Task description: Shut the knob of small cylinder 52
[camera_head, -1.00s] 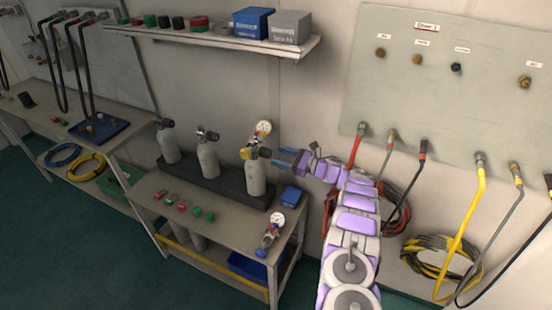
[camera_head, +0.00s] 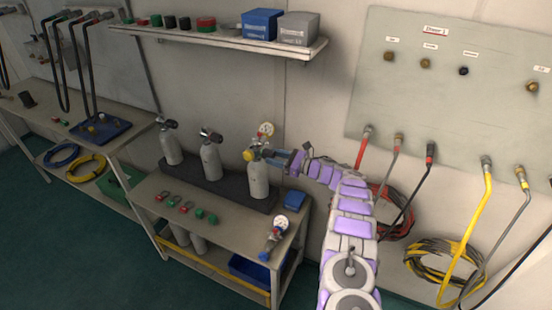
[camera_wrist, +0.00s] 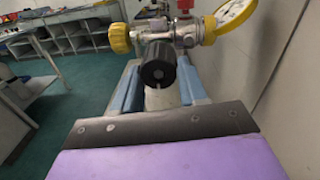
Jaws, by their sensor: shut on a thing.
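Three small grey cylinders stand in a dark rack (camera_head: 222,188) on the bench: left (camera_head: 170,147), middle (camera_head: 211,162) and right (camera_head: 258,182). No number is readable on them. The right one carries a regulator with a yellow handwheel (camera_wrist: 119,38) and a yellow-rimmed gauge (camera_wrist: 234,14). My gripper (camera_head: 280,158) reaches it from the right at valve height. In the wrist view, a black valve knob (camera_wrist: 158,68) lies between my blue fingers, which are shut on it. The fingertips' contact is partly hidden behind the knob.
A blue box (camera_head: 294,199) and a loose regulator with a gauge (camera_head: 275,234) sit at the bench's right end. Red and green caps (camera_head: 184,207) lie along its front. A shelf (camera_head: 222,40) hangs above. Hoses (camera_head: 470,235) hang from the right wall panel.

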